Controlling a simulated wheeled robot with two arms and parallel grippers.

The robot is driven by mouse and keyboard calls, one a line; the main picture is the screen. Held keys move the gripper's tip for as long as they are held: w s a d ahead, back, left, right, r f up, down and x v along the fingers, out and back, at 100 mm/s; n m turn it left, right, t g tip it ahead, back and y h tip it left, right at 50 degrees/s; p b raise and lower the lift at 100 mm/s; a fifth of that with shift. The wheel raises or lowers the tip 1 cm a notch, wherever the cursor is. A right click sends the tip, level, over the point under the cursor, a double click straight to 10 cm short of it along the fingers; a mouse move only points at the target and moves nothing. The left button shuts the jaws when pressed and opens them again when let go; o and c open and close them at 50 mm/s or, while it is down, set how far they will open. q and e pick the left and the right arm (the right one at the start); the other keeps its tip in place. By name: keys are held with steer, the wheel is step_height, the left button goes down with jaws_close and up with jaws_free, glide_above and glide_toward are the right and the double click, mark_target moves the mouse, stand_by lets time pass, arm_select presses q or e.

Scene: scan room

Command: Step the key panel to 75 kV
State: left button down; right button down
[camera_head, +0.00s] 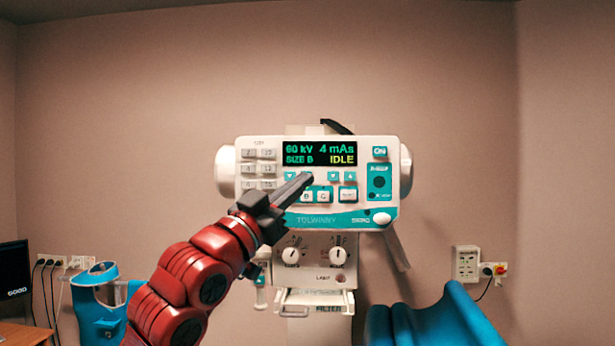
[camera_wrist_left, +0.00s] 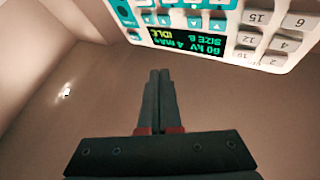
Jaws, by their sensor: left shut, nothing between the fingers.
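Small teal arrow keys (camera_head: 290,176) sit under the display. My left gripper (camera_head: 308,177) is shut and empty. In the head view its tips overlap the row under the kV reading and hide part of it. The left wrist view shows the display (camera_wrist_left: 188,38) upside down, above the shut left gripper (camera_wrist_left: 160,72); contact with a key cannot be told. My right gripper is out of view.
Grey number keys (camera_head: 258,168) are at the panel's left, an ON key (camera_head: 380,152) at its right. A unit with two knobs (camera_head: 337,256) is below. A blue padded piece (camera_head: 450,320) stands lower right, a monitor (camera_head: 14,282) lower left.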

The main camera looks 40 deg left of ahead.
arm_select(q)
steer(key=w+a, duration=0.4)
steer(key=w, duration=0.2)
steer(key=shift+b, duration=0.3)
steer(key=shift+w, duration=0.1)
steer(key=shift+w, duration=0.1)
stand_by(1.6)
steer(key=shift+w+a+b, duration=0.2)
steer(key=shift+w+b, duration=0.1)
steer(key=shift+b, duration=0.05)
